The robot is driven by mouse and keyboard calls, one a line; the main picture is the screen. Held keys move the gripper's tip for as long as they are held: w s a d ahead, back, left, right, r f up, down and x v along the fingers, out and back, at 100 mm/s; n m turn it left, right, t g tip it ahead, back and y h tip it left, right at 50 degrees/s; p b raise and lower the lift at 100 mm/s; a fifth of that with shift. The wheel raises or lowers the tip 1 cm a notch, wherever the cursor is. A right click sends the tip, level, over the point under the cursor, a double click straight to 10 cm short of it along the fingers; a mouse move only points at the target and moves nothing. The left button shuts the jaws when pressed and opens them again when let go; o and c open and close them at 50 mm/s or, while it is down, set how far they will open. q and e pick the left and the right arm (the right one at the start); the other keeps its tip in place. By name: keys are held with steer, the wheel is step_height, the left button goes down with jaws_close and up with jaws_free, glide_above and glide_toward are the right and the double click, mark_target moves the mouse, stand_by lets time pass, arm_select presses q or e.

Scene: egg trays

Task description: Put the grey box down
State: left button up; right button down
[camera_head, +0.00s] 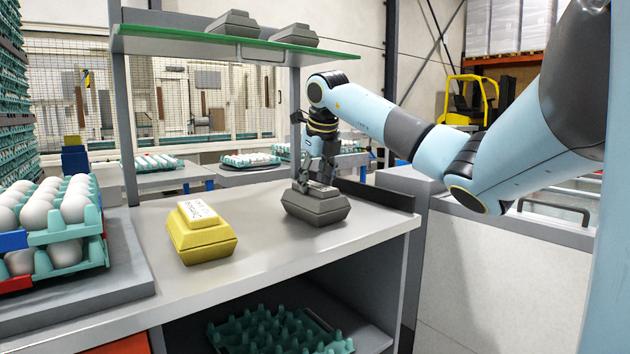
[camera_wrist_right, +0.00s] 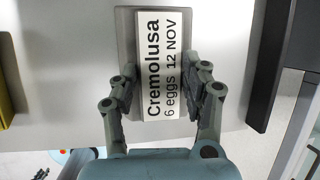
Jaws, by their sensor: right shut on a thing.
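The grey box (camera_head: 318,207) is an egg carton at the right part of the grey table top (camera_head: 262,214). It looks level and at or just above the surface; I cannot tell whether it touches. My right gripper (camera_head: 316,180) comes down from above and is shut on its raised top. In the right wrist view the gripper (camera_wrist_right: 162,92) has a finger on each side of the box's white label, and the grey box (camera_wrist_right: 126,50) shows behind it. The label reads "Cremolusa 6 eggs 12 NOV". My left gripper is out of view.
A yellow egg carton (camera_head: 200,237) stands left of the grey box. White eggs in teal trays (camera_head: 92,255) stand at the far left. A green-edged glass shelf (camera_head: 235,50) with grey cartons hangs above. A dark raised edge (camera_head: 375,194) borders the table's right side.

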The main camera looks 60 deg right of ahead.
steer(key=c, duration=1.1)
jaws_free()
steer(key=shift+f, duration=0.15)
steer(key=o, duration=0.5)
steer(key=shift+r, duration=0.35)
steer(key=p+v, duration=0.1)
steer(key=v, duration=1)
steer(key=shift+s+a+r+p, duration=0.15)
steer(key=shift+s+r+p, duration=0.05)
steer(key=shift+r+p, duration=0.2)
steer(key=shift+f, duration=0.15)
